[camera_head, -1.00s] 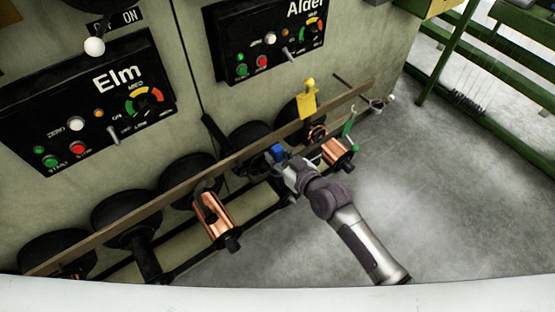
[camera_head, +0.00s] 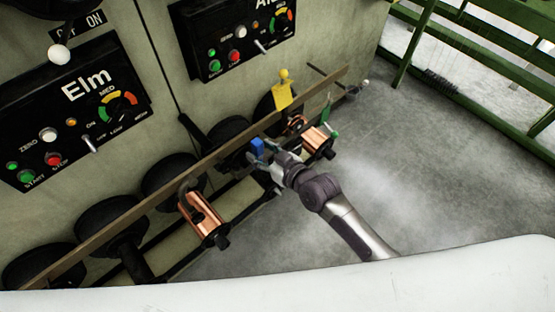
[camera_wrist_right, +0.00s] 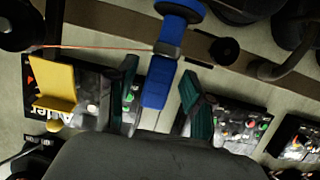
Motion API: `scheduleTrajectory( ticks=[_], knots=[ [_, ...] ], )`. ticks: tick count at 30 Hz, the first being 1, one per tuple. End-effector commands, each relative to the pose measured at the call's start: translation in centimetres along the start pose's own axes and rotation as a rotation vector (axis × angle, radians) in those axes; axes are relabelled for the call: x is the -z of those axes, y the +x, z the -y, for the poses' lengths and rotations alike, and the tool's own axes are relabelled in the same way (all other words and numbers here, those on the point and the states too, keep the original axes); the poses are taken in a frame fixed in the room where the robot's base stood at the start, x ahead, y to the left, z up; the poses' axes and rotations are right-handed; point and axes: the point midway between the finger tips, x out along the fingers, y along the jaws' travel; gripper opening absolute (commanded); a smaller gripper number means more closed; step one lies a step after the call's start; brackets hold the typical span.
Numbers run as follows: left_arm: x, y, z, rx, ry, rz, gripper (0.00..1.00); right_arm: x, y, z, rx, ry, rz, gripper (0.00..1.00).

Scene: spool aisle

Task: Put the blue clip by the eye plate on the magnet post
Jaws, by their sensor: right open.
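The blue clip (camera_head: 257,147) sits at the wooden rail in the head view, among the spools. In the right wrist view the blue clip (camera_wrist_right: 158,82) stands between the two dark green fingers, with a gap on each side. My right gripper (camera_head: 265,154) is at the clip, open and not closed on it; it also shows in the wrist view (camera_wrist_right: 163,92). My left gripper is not in view. I cannot tell for certain which parts are the eye plate and the magnet post.
The wooden rail (camera_head: 165,192) runs past black reels and copper spools (camera_head: 203,217). A yellow tag (camera_head: 283,92) and a green clip (camera_head: 326,113) are farther right along it. Control panels Elm (camera_head: 75,115) and Alder (camera_head: 232,38) are behind. The floor at right is clear.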

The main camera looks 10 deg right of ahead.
Motion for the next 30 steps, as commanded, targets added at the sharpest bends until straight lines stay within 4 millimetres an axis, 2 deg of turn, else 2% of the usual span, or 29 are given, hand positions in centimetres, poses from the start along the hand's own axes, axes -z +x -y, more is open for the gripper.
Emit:
scheduleTrajectory(
  ticks=[3,9,15,26,29,30],
  knots=[
    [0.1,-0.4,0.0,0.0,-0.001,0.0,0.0,0.0,-2.8,0.0,0.0,-0.002,0.001,0.52],
    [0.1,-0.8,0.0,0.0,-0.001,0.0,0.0,0.0,-7.0,0.1,0.0,-0.003,0.001,0.52],
    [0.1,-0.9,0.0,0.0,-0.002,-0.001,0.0,0.1,-9.6,0.0,0.0,-0.002,0.0,0.52],
    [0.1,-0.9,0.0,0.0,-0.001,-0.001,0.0,-0.1,-10.2,-0.1,-0.002,0.0,0.003,0.52],
    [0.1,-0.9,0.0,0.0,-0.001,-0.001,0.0,-2.6,-9.8,-0.9,-0.028,0.013,0.046,0.52],
    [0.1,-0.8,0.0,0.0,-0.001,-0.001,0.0,-4.6,-9.6,-1.6,-0.049,0.022,0.082,0.52]
  ],
)
